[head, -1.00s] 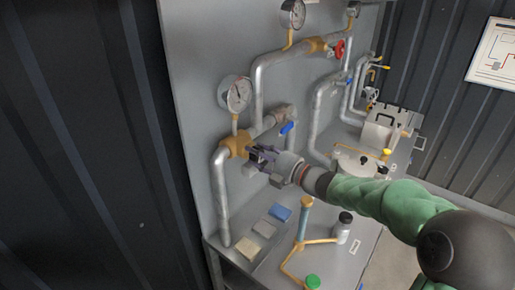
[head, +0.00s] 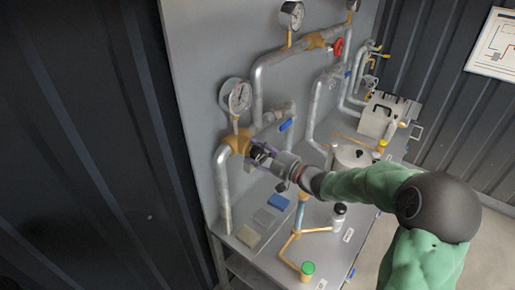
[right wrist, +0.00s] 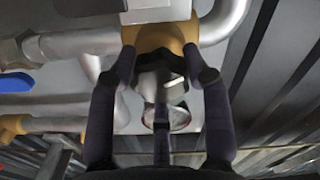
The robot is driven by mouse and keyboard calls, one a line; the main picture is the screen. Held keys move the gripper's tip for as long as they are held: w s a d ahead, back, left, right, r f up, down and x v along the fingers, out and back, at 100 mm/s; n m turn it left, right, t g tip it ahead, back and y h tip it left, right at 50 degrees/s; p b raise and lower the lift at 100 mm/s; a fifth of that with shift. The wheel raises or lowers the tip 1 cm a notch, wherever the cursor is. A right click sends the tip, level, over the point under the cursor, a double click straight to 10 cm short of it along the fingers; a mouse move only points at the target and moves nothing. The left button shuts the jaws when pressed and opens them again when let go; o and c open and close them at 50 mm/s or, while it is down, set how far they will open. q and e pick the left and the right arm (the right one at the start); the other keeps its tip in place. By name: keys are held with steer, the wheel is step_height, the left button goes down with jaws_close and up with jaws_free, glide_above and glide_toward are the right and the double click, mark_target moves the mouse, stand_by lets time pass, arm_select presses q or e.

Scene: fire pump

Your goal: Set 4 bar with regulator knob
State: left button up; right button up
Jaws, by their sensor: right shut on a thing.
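The regulator knob (right wrist: 172,85) is a grey part below a brass fitting (right wrist: 155,38) in the right wrist view. My right gripper (right wrist: 162,80) is shut on it, with dark fingers on both sides. In the head view the right gripper (head: 258,152) reaches the brass regulator body (head: 236,140) on the lower pipe, and the knob is hidden by the fingers. A round white pressure gauge (head: 239,95) stands above that body; its reading is too small to tell. My left gripper is not in view.
A second gauge (head: 292,15) and a red valve handle (head: 337,47) are on the upper pipe. A blue lever (head: 286,125) sits close to the gripper. The bench holds small blocks (head: 278,202), a bottle (head: 339,215) and a pot (head: 352,157).

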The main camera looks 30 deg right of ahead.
steer(key=shift+f+m, duration=0.2)
steer(key=shift+m, duration=0.1)
stand_by(0.4)
steer(key=o, duration=1.1)
steer(key=shift+d, duration=0.15)
steer(key=shift+o, duration=0.2)
steer(key=shift+s, duration=0.15)
steer(key=v, duration=1.1)
steer(key=shift+s, duration=0.35)
steer(key=shift+d, duration=0.15)
